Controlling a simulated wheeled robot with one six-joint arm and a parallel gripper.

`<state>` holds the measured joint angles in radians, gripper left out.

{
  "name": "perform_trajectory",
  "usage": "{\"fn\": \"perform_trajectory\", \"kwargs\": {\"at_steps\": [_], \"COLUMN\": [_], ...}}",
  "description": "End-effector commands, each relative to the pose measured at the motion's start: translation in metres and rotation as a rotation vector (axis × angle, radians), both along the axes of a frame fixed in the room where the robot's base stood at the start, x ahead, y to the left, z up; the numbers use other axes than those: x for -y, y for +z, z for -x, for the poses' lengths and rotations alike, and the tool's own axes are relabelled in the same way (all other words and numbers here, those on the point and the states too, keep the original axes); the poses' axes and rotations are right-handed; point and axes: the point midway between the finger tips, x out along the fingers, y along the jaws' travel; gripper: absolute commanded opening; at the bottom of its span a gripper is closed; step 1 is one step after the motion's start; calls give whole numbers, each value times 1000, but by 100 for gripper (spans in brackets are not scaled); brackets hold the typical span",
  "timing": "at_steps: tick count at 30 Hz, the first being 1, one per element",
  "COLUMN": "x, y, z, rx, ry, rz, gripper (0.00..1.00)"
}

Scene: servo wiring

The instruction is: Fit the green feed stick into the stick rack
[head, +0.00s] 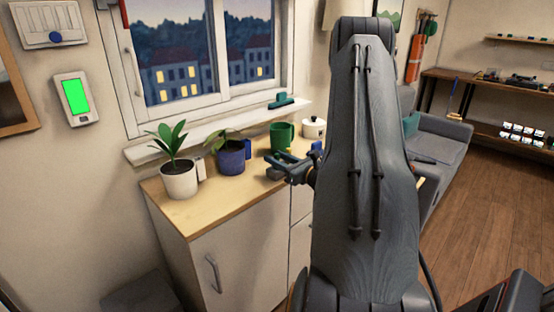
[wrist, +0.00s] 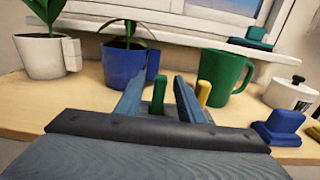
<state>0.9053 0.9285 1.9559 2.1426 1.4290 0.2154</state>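The green feed stick (wrist: 158,94) stands upright between the two fingers of my gripper (wrist: 158,92) in the wrist view, with a gap visible on each side. My gripper is open. In the head view my gripper (head: 275,164) is low over the front part of the wooden counter, and the green stick cannot be made out there. A yellow stick (wrist: 204,92) stands just right of the right finger.
A green mug (wrist: 229,74) stands behind the sticks. A blue block-like piece (wrist: 278,128) and a white lidded pot (wrist: 290,93) are to the right. A blue plant pot (wrist: 123,64) and a white plant pot (wrist: 42,56) stand left, near the window wall.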

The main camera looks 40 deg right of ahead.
Motion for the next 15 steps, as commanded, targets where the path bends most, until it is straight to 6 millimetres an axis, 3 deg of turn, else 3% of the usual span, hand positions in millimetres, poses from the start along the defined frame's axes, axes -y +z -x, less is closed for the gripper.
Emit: {"fn": "perform_trajectory", "kwargs": {"at_steps": [5, 15], "x": [2, 6], "y": [-1, -1], "z": [10, 62], "rx": [-1, -1], "ry": [-2, -3], "rz": [-1, -1], "gripper": [35, 35]}}
